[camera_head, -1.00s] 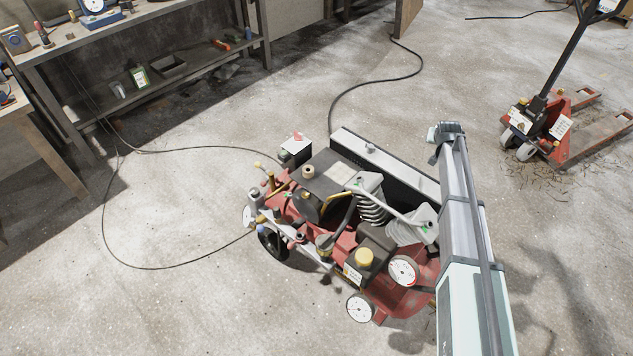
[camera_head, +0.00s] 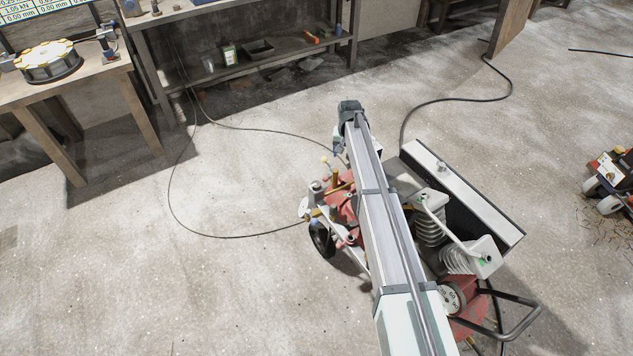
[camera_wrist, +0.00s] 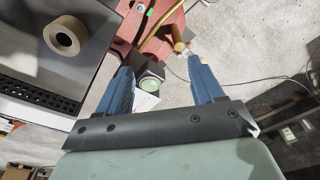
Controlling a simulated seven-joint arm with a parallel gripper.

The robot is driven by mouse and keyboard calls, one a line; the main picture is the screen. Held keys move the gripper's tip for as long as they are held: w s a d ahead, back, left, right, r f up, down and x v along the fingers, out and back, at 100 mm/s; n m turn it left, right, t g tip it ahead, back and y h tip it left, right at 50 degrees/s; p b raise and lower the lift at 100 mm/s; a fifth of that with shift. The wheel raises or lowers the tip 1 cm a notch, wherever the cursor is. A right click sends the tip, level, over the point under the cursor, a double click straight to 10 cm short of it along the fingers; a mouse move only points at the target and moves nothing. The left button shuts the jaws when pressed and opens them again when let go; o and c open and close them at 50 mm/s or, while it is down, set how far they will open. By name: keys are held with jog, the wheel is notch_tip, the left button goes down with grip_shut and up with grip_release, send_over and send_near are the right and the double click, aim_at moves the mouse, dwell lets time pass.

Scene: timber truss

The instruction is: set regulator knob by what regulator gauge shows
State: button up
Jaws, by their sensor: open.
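The red compressor (camera_head: 340,209) stands on the floor, largely hidden behind my arm in the head view.
A long black-sided panel (camera_head: 465,195) and grey finned cylinders (camera_head: 430,230) form the compressor's right side. A black hose (camera_head: 215,237) loops over the floor at left.

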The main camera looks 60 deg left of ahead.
jog(key=n+g+h, duration=0.1)
send_over(316, 183)
jog(key=f, duration=0.1)
notch_tip(316, 183, down, 14)
jog(key=shift+d+r, duration=0.1)
jog(key=shift+r, duration=0.15)
jog(key=c, duration=1.1)
jog(key=shift+o, duration=0.2)
